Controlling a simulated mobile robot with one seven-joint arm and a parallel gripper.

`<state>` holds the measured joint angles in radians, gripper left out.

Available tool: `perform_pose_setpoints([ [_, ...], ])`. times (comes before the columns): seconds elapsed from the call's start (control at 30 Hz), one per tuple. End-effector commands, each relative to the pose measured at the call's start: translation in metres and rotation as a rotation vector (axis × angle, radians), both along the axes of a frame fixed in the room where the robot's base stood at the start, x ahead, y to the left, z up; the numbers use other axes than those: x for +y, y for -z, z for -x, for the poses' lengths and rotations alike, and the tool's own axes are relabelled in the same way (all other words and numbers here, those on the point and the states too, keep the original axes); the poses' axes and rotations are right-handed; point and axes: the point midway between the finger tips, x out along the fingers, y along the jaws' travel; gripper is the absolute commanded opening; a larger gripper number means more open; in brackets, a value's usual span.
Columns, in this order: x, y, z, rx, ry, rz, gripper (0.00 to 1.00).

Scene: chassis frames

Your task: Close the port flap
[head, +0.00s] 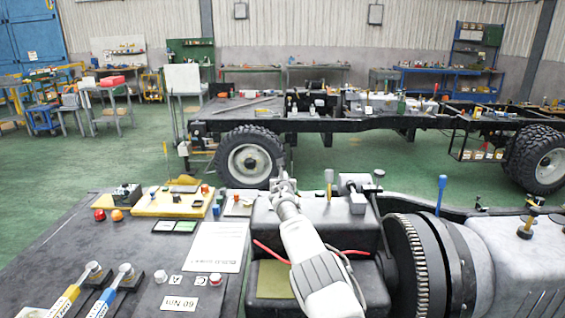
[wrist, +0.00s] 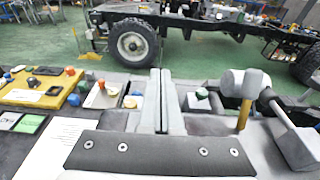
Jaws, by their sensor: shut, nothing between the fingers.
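A yellow box (head: 172,205) sits on the dark bench at left of centre; it shows at the left of the wrist view (wrist: 60,94). Near its back edge is a small dark flap-like piece (head: 184,181), also in the wrist view (wrist: 47,71). A dark-framed square (wrist: 29,82) lies just in front of it. This may be the port and its flap, but I cannot tell for certain, nor how far it is open. My gripper (head: 284,180) is to the right of the yellow box, apart from it. Its fingers (wrist: 160,98) are shut together and empty.
A printed white sheet (head: 218,246) and dark-framed cards (head: 174,227) lie before the box. A mallet (wrist: 247,92) and grey machinery (head: 490,260) are at right. A truck chassis (head: 330,122) stands behind.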

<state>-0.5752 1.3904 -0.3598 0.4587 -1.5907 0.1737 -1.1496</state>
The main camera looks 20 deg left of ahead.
Motion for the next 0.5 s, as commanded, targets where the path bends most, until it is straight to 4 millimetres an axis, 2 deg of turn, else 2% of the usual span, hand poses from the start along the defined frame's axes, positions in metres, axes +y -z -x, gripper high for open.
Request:
perform_pose_setpoints([
  [0.03,-0.001,-0.019,0.0,-0.003,0.002,0.0,0.0],
  [0.2,-0.002,-0.06,0.0,-0.001,0.003,-0.004,0.0],
  [0.3,-0.002,-0.079,0.0,0.0,0.003,-0.003,0.0],
  [0.5,-0.002,-0.103,0.0,0.0,0.002,-0.001,0.0],
])
